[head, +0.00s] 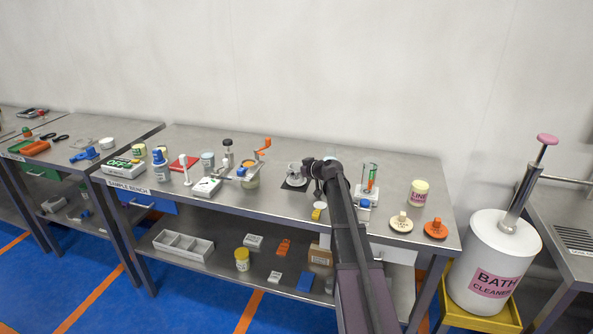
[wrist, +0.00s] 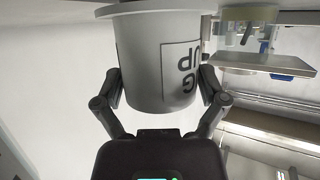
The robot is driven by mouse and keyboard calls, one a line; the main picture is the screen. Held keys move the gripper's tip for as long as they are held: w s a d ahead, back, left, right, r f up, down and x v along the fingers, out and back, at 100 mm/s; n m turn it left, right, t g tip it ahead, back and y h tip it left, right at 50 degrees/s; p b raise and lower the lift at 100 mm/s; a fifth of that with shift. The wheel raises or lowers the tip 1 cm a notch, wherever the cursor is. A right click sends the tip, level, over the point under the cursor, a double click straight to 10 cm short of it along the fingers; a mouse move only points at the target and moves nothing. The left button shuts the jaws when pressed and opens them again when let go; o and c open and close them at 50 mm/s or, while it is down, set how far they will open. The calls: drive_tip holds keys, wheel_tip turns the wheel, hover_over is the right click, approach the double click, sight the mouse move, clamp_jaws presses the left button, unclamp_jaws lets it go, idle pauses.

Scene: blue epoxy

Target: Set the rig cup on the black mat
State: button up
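The rig cup (wrist: 150,60) is a light grey cup with a wide flange at the top of the wrist picture. Its dark-framed label shows upside down there. My gripper (wrist: 160,90) has one dark finger pressed to each side of the cup. In the head view the cup (head: 295,169) is small and pale, just left of my gripper (head: 308,174). The black mat (head: 290,186) lies on the bench below the cup, partly covered by it in that view. I cannot tell whether the cup touches the mat. The mat does not show in the wrist view.
A stand with an orange crank and jar (head: 251,180) is left of the mat. A rack with a green-and-orange tube (head: 369,187) is right of my arm. A small yellow-topped item (head: 318,210) sits near the front edge. A pink-labelled jar (head: 418,193) stands farther right.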

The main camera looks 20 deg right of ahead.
drive_tip(key=shift+r, duration=0.1)
idle(0.4)
drive_tip(key=shift+r, duration=0.15)
drive_tip(key=p+v, duration=0.5)
drive_tip(key=v, duration=0.7)
drive_tip(key=shift+a, duration=0.1)
idle(0.4)
